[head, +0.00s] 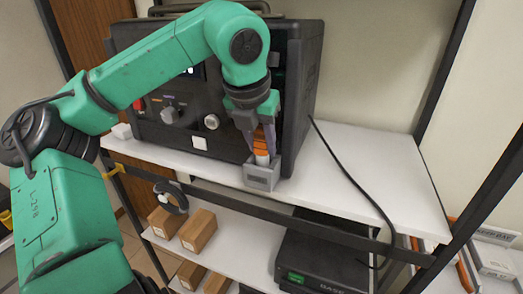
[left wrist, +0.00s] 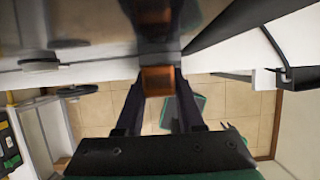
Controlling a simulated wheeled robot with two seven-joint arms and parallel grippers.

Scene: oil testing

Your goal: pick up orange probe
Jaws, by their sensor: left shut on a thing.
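The orange probe (head: 261,148) stands at the front edge of the shelf, with its lower white part in a small grey holder (head: 262,176). In the left wrist view the orange probe (left wrist: 157,80) shows between the fingers. My left gripper (head: 258,146) comes down from above and is shut on the orange probe. It also shows in the left wrist view (left wrist: 160,112), with a dark finger on each side. The probe's lower end is hidden by the holder. My right gripper is in neither view.
A black tester box (head: 180,125) with knobs stands right behind the probe. A black cable (head: 350,178) runs over the white shelf (head: 395,175) to the right, where there is free room. Cardboard boxes (head: 198,230) and a black device (head: 322,262) sit on the lower shelf.

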